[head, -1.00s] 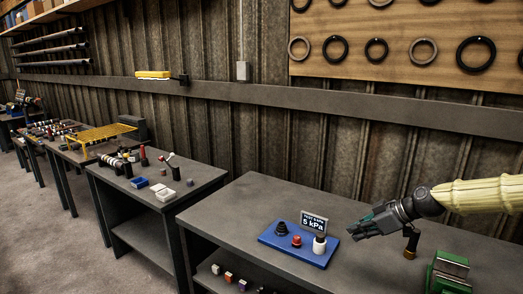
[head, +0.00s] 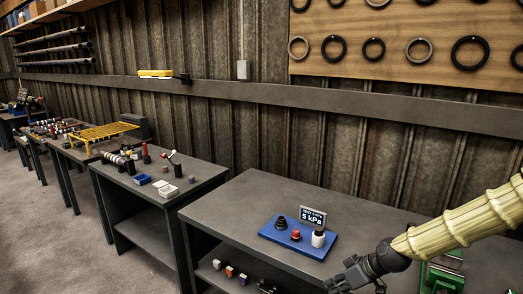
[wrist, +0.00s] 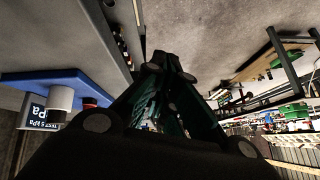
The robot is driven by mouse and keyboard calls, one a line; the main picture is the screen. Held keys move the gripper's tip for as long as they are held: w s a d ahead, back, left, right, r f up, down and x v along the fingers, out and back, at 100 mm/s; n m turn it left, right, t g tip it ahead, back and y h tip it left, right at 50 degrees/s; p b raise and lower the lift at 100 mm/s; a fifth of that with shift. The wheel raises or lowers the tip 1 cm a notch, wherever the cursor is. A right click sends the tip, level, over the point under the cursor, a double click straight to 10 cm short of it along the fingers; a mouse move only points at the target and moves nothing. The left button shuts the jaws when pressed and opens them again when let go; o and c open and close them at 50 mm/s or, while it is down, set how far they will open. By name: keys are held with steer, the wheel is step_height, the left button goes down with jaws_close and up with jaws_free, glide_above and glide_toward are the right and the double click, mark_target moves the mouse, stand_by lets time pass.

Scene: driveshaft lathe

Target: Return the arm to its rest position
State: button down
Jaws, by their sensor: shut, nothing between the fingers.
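My gripper (head: 340,284) is at the bottom of the head view, low and in front of the near bench, at the end of my pale yellow sleeved arm. In the wrist view its dark fingers (wrist: 165,72) come together, shut with nothing between them. The blue test stand (head: 283,247) sits on the near bench, left of and behind my gripper. It carries a black cone, a red knob, a white cylinder (head: 318,238) and a small display reading 5 kPa (head: 313,216). The stand also shows at the left of the wrist view (wrist: 45,82).
A green device (head: 440,274) stands on the near bench at the right, partly behind my arm. A second bench (head: 205,182) to the left holds small trays and parts. Small blocks (head: 230,271) lie on the near bench's lower shelf. The floor at the left is clear.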

steer(key=s+a+f+m+g+h, duration=0.25)
steer(key=s+f+m, duration=0.25)
steer(key=s+f, duration=1.35)
steer(key=s+d+f+m+h, duration=0.1)
steer(key=s+f+h, duration=0.1)
steer(key=s, duration=0.8)
steer(key=s+d+f+m+h, duration=0.1)
steer(key=s+d+f+m, duration=0.1)
steer(key=s+f, duration=0.3)
steer(key=s+g, duration=0.1)
steer(key=s, duration=0.3)
steer(key=shift+s+d+h, duration=0.3)
steer(key=shift+s+h, duration=0.05)
